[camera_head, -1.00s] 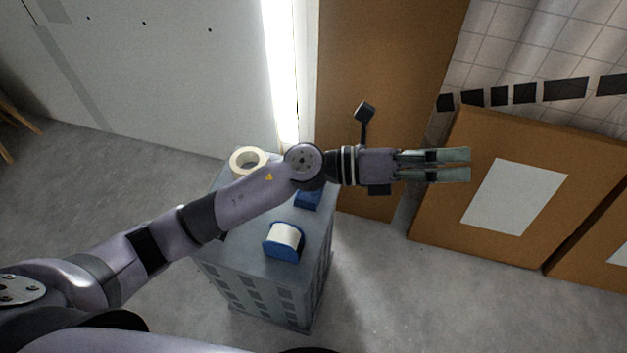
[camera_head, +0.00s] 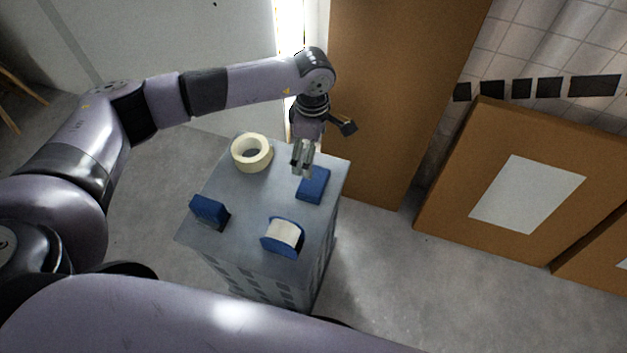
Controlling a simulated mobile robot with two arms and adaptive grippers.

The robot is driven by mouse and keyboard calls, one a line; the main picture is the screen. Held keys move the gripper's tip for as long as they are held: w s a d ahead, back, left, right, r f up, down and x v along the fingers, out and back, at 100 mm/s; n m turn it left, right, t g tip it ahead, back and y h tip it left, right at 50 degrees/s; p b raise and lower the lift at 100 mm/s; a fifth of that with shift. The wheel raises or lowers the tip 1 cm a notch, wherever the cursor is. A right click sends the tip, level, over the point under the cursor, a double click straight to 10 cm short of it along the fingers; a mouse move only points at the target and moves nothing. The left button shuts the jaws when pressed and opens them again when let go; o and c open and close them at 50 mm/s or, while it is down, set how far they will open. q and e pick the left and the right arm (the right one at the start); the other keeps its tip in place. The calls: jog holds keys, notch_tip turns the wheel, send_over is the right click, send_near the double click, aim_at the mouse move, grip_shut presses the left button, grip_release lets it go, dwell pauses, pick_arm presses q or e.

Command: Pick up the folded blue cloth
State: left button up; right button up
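The folded blue cloth (camera_head: 314,187) looks like a flat blue block and lies near the right edge of the grey cabinet top (camera_head: 240,195). My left gripper (camera_head: 302,172) points down just above the cloth's far left side, and its fingers cover a little of the cloth's edge in the view. The two fingers appear slightly apart, with nothing visible between them. I cannot tell whether the fingertips touch the cloth. My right gripper is not in view.
A cream tape roll (camera_head: 252,153) lies left of the gripper. A blue block-like object (camera_head: 209,211) stands at the left edge, and a blue holder with a white roll (camera_head: 283,235) at the front. Brown panels (camera_head: 440,200) lean at the right.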

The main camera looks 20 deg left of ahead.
pick_arm(q)
send_over(313, 180)
notch_tip(313, 180, down, 7)
jog(key=shift+w+a+r, duration=0.1)
jog(key=shift+r, duration=0.05)
jog(key=f, duration=0.2)
jog(key=f+p, duration=0.1)
jog(key=f, duration=0.1)
jog(key=shift+s, duration=0.25)
jog(key=shift+f, duration=0.7)
jog(key=shift+c, duration=0.2)
jog(key=c, duration=0.9)
jog(key=shift+w+r, duration=0.1)
notch_tip(313, 180, up, 20)
jog(key=shift+f+b, duration=0.1)
jog(key=shift+b, duration=0.35)
